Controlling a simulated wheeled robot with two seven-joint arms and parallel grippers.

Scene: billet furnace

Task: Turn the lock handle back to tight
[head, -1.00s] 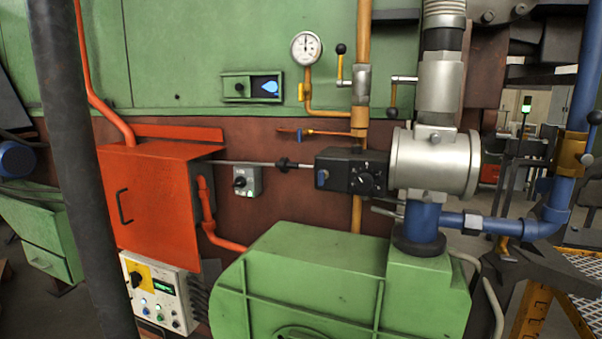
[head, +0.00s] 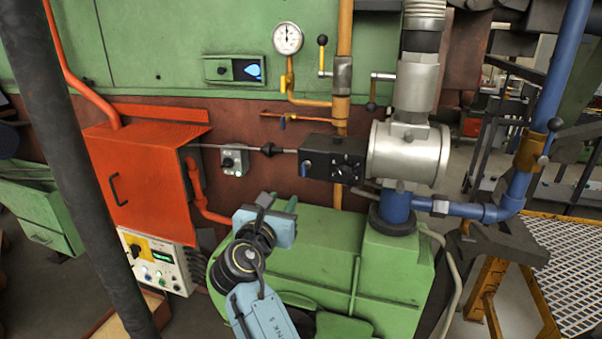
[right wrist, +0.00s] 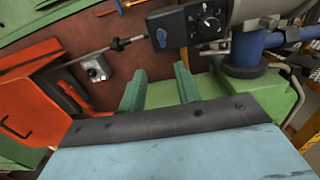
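No part is plainly marked as the lock handle. The black actuator box (head: 332,158) with a dial and a small blue part sits left of the silver valve body (head: 408,152). A short silver lever (head: 367,194) sticks out just below the box. In the right wrist view the black box (right wrist: 190,24) is at the top and the lever (right wrist: 214,52) is below it. My right gripper (head: 278,204) is below and left of the box, apart from it, over the green housing. In the wrist view its fingers (right wrist: 160,72) are spread with nothing between them. My left gripper is not in view.
A rod runs from the black box left past a small grey switch box (head: 233,160) to the orange cabinet (head: 148,185). The green housing (head: 330,240) lies below. A blue pipe (head: 460,208) and a yellow-framed grating (head: 565,270) are at right.

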